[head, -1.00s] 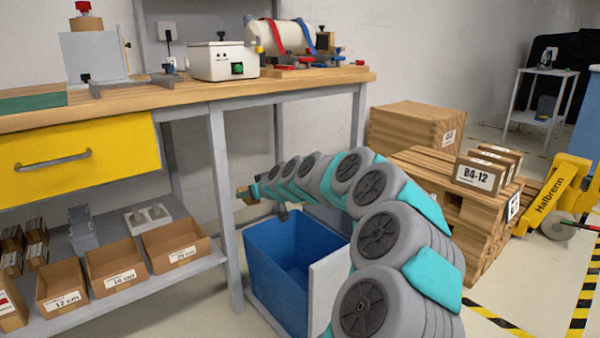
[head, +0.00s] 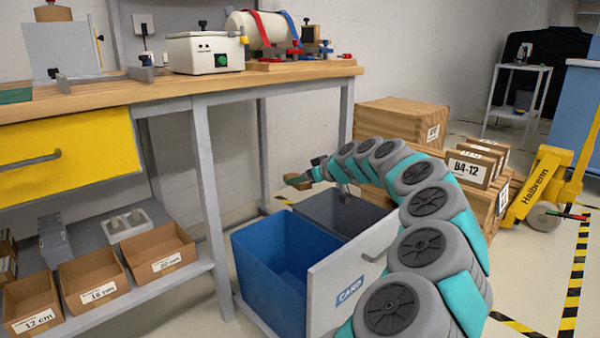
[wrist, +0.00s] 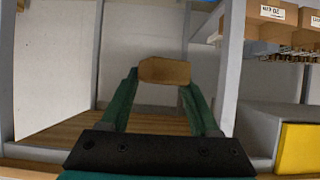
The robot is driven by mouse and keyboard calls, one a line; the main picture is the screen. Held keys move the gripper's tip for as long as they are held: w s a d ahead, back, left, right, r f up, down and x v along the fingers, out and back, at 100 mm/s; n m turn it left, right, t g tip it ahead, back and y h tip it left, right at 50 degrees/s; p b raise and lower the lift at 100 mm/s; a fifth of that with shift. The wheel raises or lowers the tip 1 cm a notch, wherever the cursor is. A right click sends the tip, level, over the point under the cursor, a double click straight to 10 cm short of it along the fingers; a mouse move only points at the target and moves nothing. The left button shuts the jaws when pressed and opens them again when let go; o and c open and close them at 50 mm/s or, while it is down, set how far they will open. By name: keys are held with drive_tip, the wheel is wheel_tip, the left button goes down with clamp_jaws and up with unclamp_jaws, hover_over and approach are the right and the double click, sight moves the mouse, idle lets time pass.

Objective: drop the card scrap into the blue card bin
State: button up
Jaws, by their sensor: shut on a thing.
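The card scrap (wrist: 165,71) is a small flat brown piece held between the tips of my gripper (wrist: 160,78) in the wrist view. In the head view my gripper (head: 312,176) is small and partly hidden by my arm, with the brown scrap (head: 296,180) at its end.
The dark grey bin (head: 345,212) adjoins the blue bin at the back. The workbench (head: 150,92), its leg (head: 210,210) and a lower shelf with several cardboard boxes (head: 160,255) stand at left. Wooden crates (head: 400,120) and a yellow pallet truck (head: 535,188) are at right.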

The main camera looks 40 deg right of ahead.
drive_tip(key=shift+f, duration=1.4)
drive_tip(key=o, duration=1.4)
drive_tip(key=shift+v, duration=3.9)
